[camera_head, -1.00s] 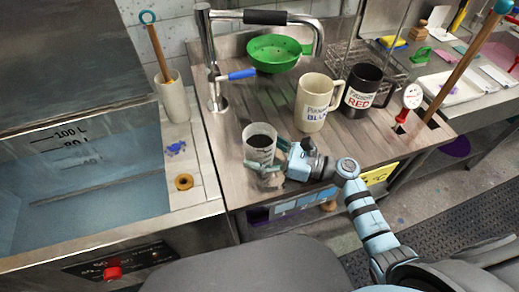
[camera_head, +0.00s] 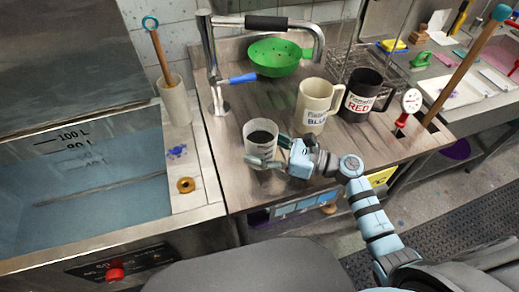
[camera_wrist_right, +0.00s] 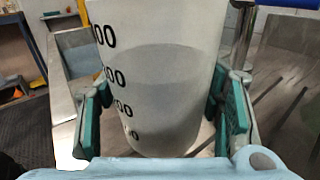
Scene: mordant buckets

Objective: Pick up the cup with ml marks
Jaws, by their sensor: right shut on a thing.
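The translucent cup with dark marks (camera_head: 257,150) is near the front of the wooden counter (camera_head: 245,195), upright, with dark contents showing inside. My right gripper (camera_head: 262,162) is shut around its lower part. In the right wrist view the cup (camera_wrist_right: 165,75) stands between the two teal finger pads, with several printed numbers down its left side. The cup looks slightly raised from the counter, though the gap under it is hard to see. My left gripper is not in view.
A cream mug labelled blue (camera_head: 316,105) and a black mug labelled red (camera_head: 362,92) stand behind and right. A green colander (camera_head: 274,58) and a tap (camera_head: 222,75) are at the back. A deep basin (camera_head: 90,190) lies left.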

